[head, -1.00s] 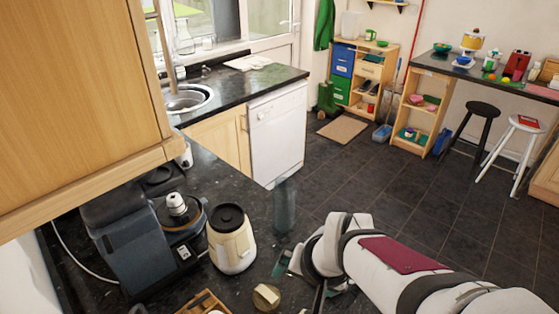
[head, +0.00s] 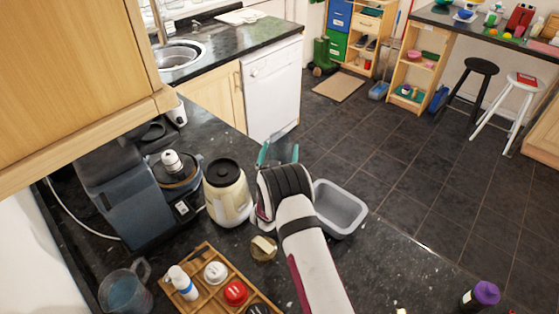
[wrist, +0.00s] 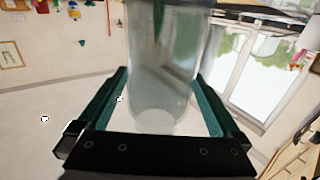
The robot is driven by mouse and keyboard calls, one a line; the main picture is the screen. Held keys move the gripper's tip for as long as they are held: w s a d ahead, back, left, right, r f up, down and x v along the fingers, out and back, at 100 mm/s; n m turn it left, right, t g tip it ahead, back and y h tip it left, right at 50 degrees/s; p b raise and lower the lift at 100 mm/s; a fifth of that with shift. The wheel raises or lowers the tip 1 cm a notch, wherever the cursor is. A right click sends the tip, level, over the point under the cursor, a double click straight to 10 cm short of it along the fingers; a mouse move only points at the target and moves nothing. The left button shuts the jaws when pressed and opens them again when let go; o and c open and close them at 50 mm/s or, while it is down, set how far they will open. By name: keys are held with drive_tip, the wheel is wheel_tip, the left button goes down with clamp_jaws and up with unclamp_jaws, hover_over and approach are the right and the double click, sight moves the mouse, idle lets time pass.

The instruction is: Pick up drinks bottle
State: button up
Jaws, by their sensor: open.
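A clear, see-through bottle-like vessel (head: 283,146) stands near the back of the dark worktop, mostly hidden behind my gripper (head: 279,154). In the wrist view this clear vessel (wrist: 163,60) fills the space between the two teal fingers of my gripper (wrist: 160,76). The fingers are open, one on each side, with a visible gap at each. The vessel's upper end is out of the wrist view. A dark bottle with a purple cap (head: 484,295) stands at the lower right of the head view, well away from my gripper.
A cream canister with a black lid (head: 228,193) stands close left of my arm, and a grey tub (head: 340,207) close right. A dark appliance (head: 130,190), wooden tray (head: 207,262), glass jug (head: 124,292) and small round item (head: 264,249) crowd the left. The worktop at lower right is fairly clear.

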drive_tip(key=x, duration=0.2)
drive_tip(key=shift+w, duration=0.25)
drive_tip(key=c, duration=1.2)
